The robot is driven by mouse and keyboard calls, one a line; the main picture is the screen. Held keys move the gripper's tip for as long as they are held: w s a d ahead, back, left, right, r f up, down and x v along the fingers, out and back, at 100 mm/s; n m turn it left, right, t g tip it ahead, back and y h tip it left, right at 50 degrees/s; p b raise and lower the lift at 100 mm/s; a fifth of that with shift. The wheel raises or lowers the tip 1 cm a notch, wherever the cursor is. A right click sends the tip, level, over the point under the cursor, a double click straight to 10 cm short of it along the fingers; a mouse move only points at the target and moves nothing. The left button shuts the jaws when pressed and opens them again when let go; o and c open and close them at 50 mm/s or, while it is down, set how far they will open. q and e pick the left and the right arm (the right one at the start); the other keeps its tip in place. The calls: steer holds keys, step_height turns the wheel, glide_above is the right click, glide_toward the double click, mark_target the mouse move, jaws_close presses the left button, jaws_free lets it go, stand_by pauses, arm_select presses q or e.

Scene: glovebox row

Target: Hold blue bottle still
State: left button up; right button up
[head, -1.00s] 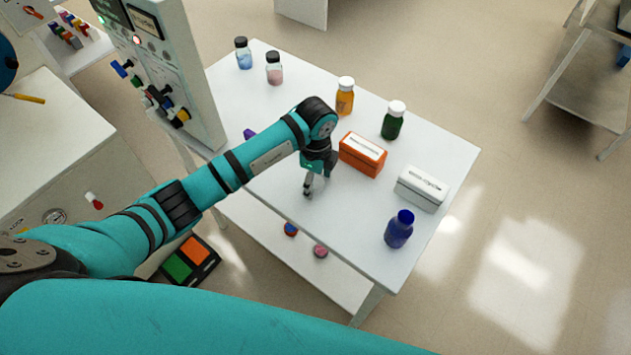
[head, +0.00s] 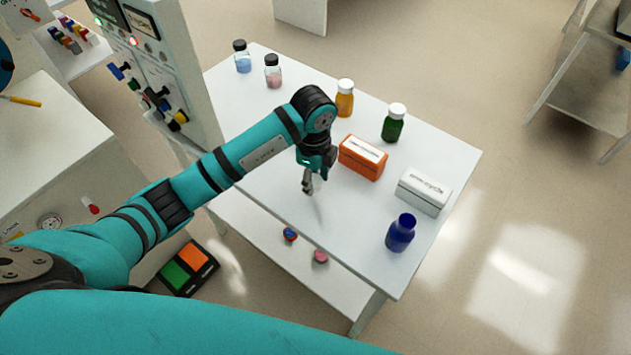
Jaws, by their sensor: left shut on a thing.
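The blue bottle (head: 400,234) stands upright near the front right corner of the white table (head: 345,228). My left gripper (head: 308,188) points down over the middle of the table, well left of the bottle and apart from it. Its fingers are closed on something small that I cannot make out. Nothing touches the blue bottle. My right gripper is out of view.
Green (head: 392,127), amber (head: 344,103), pink (head: 274,76) and pale blue (head: 242,62) bottles stand along the far edge. The front strip is clear.

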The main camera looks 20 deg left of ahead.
arm_select(q)
steer(key=s+r+b, duration=0.1)
steer(key=s+b, duration=0.1)
steer(key=s, duration=1.2)
steer(key=shift+s+d+r, duration=0.15)
steer(key=shift+s+d, duration=0.2)
steer(key=shift+s, duration=0.05)
